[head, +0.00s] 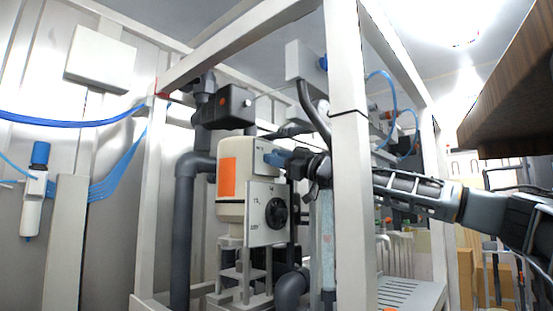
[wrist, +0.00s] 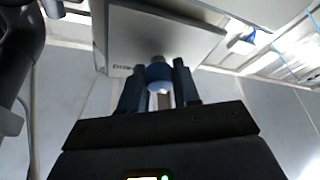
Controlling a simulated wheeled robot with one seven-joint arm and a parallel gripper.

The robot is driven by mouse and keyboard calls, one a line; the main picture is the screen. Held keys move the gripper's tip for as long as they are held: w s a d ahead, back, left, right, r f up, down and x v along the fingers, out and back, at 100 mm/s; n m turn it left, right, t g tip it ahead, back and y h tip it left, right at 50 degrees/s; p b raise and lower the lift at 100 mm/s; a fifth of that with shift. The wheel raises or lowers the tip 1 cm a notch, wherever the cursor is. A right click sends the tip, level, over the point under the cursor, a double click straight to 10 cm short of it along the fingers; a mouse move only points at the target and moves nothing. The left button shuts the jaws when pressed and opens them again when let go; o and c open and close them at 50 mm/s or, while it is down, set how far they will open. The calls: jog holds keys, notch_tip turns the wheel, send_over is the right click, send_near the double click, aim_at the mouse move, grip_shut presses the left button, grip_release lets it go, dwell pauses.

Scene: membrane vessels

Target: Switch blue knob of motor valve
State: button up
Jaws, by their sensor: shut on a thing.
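The motor valve (head: 231,190) has a cream housing with an orange label and a pale front plate with a round black knob (head: 276,212). Its blue knob (head: 273,158) sticks out above that plate. My gripper (head: 288,160) reaches in from the right to the blue knob. In the wrist view, the two dark fingers (wrist: 158,88) are shut on the blue knob (wrist: 158,73), one on each side. Behind it is a grey plate (wrist: 135,45) with partly readable black lettering. The fingers hide part of the knob.
A white frame post (head: 351,210) stands in front of my arm, close to the gripper. A dark pipe (head: 183,220) runs up left of the valve. A black box (head: 222,107) sits above it. A wooden panel edge (head: 510,90) hangs at upper right.

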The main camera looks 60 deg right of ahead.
jog(key=shift+n+y, duration=0.4)
jog(key=shift+n, duration=0.5)
jog(key=o, duration=1.1)
jog(key=shift+c, duration=0.2)
jog(key=b+v, duration=0.2)
jog(key=v, duration=0.5)
jog(key=shift+s, duration=0.4)
